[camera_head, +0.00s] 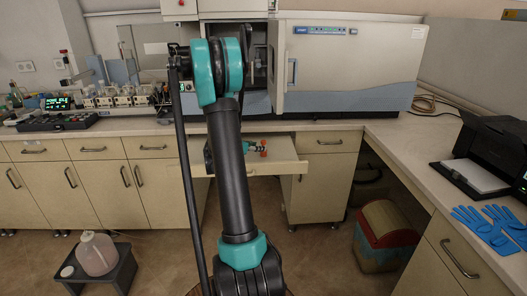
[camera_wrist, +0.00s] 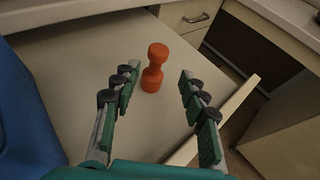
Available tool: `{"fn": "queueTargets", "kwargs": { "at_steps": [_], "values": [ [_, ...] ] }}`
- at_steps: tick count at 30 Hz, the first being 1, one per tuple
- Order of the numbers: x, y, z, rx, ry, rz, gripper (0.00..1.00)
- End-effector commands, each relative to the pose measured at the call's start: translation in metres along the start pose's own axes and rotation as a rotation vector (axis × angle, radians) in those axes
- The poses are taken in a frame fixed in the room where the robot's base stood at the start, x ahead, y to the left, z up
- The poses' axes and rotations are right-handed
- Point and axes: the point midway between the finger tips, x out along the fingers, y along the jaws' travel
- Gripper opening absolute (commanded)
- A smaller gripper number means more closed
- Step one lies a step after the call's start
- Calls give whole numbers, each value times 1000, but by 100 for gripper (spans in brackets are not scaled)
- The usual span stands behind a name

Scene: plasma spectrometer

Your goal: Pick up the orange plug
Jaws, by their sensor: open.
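The orange plug (camera_wrist: 154,70) is a small spool-shaped piece with a narrow waist and wider ends. It stands on the pale surface of an open drawer (camera_wrist: 75,65), close to the drawer's front edge. In the head view the plug (camera_head: 263,150) shows small, inside the pulled-out drawer (camera_head: 278,164). My gripper (camera_wrist: 157,75) is open, with its fingers spread to either side of the plug in the wrist view. The plug appears between and slightly beyond the fingertips. No contact shows. In the head view my arm hides much of the drawer's left part.
A blue object (camera_wrist: 22,120) lies in the drawer at the left of the wrist view. The drawer's front panel (camera_wrist: 235,105) rises at the right. The counter (camera_head: 345,127) above carries the spectrometer (camera_head: 345,65). A bin (camera_head: 385,238) stands on the floor at right.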

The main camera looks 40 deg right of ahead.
Motion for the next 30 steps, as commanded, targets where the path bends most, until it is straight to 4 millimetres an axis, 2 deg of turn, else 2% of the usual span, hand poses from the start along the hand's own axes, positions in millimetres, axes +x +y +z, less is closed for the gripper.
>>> {"fn": "queueTargets", "kwargs": {
  "at_steps": [8, 15, 18, 24, 26, 30],
  "values": [
    [15, 1, 0, 1, 0, -1, 43],
    [48, 6, 0, 1, 0, -3, 43],
    [57, 6, 0, 1, 0, -1, 43],
    [58, 6, 0, 1, 0, 0, 43],
    [58, 6, 0, 1, 0, 0, 38],
    [58, 6, 0, 1, 0, 0, 21]
  ]
}}
